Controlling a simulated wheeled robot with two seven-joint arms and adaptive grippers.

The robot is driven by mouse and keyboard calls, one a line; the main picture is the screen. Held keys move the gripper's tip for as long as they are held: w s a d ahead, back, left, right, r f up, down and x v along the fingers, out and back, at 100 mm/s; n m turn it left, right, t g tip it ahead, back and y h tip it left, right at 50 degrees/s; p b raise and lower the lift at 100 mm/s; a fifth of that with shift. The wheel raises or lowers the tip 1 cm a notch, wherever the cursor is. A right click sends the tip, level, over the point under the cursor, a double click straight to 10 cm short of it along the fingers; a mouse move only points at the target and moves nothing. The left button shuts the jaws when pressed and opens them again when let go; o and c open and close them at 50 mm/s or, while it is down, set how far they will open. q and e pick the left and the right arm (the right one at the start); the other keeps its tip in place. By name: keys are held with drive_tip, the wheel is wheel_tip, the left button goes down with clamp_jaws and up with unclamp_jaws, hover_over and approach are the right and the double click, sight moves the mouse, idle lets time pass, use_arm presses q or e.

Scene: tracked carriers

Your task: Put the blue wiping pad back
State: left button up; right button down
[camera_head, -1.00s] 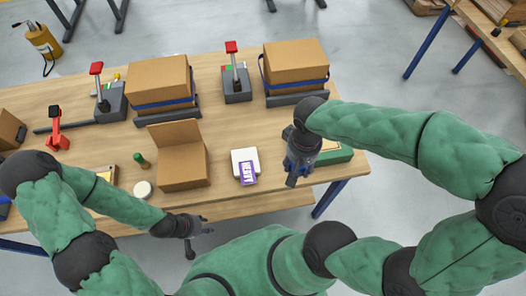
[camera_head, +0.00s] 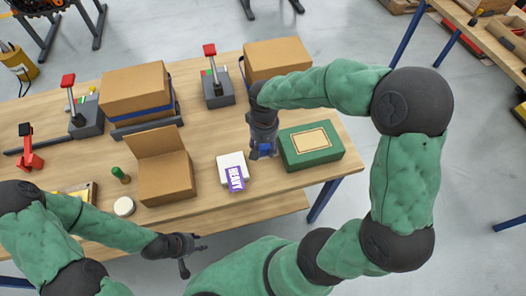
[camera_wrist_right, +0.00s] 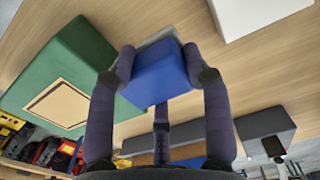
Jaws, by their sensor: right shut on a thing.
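The blue wiping pad (camera_wrist_right: 158,74) is a small block with a grey layer on its far side. My right gripper (camera_wrist_right: 157,62) is shut on it, with fingers on both sides. In the head view the pad (camera_head: 265,150) shows as a small blue patch below my right gripper (camera_head: 263,154), between the white block and the green box. Whether it touches the table cannot be told. My left gripper (camera_head: 193,257) is open and empty, off the table's front edge.
A green box (camera_head: 297,156) with a tan label lies right of the pad. A white block (camera_head: 223,162) with a purple "HEAVY" label (camera_head: 235,179) lies left.

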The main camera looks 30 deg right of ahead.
sight(263, 151)
drive_tip(key=shift+w+f, duration=0.25)
drive_tip(key=shift+f, duration=0.15)
drive_tip(key=shift+w+f+b, duration=0.1)
drive_tip(key=shift+f+b, duration=1)
drive_tip(key=shift+f, duration=0.4)
drive_tip(key=shift+f, duration=0.2)
drive_tip(key=c, duration=0.6)
unclamp_jaws()
drive_tip(key=shift+o, duration=0.2)
drive_tip(key=shift+r, duration=0.15)
wheel_tip(263, 151, up, 12)
drive_tip(key=p, duration=0.5)
